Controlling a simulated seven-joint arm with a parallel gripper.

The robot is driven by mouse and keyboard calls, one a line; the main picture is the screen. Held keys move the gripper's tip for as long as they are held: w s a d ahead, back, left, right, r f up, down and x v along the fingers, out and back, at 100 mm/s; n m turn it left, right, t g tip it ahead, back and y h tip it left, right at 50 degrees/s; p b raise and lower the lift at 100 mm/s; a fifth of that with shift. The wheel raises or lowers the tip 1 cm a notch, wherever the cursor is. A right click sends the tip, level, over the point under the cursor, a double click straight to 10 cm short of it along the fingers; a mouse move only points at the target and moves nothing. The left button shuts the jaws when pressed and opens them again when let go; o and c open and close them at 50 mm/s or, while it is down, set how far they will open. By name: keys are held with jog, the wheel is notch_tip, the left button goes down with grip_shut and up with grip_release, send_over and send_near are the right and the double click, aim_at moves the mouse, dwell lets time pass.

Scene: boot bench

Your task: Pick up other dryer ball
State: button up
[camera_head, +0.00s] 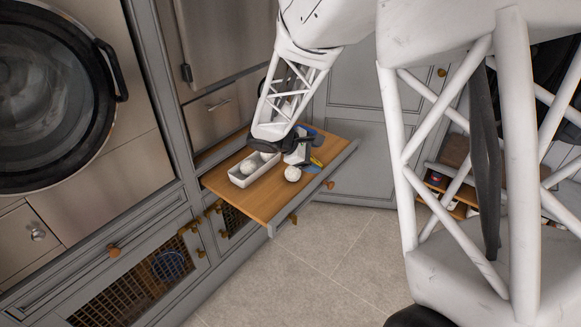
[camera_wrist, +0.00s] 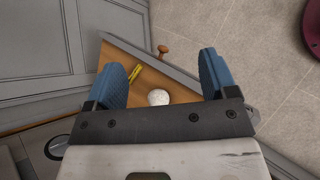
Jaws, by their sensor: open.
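A white dryer ball (camera_head: 292,174) rests on the wooden pull-out board (camera_head: 228,187), near its front edge. In the wrist view the same ball (camera_wrist: 158,97) lies below and between my open fingers, closer to the middle than to either finger. Another white ball (camera_head: 248,167) sits in a white tray (camera_head: 240,180) to the left on the board. My gripper (camera_wrist: 165,75) is open and empty, with blue finger pads. In the head view my gripper (camera_head: 305,158) is over the board beside the loose ball, partly hidden by my wrist.
A yellow item (camera_head: 316,161) lies on the board behind the ball; it also shows in the wrist view (camera_wrist: 163,76). The raised grey front edge (camera_head: 315,189) of the board is close by. Cabinet doors stand behind; open floor lies in front.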

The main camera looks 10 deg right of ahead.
jog(key=w+a+f+n+t+h, duration=0.1)
jog(key=w+a+f+n+t, duration=0.1)
jog(key=w+a+f+n, duration=0.4)
jog(key=n+t, duration=0.3)
send_near(287, 174)
jog(key=shift+h, duration=0.3)
jog(key=x, duration=0.4)
jog(key=shift+w+d+f, duration=0.2)
jog(key=shift+d+f, duration=0.05)
jog(key=shift+f, duration=0.1)
jog(key=shift+x, duration=1.3)
jog(key=shift+x, duration=2.6)
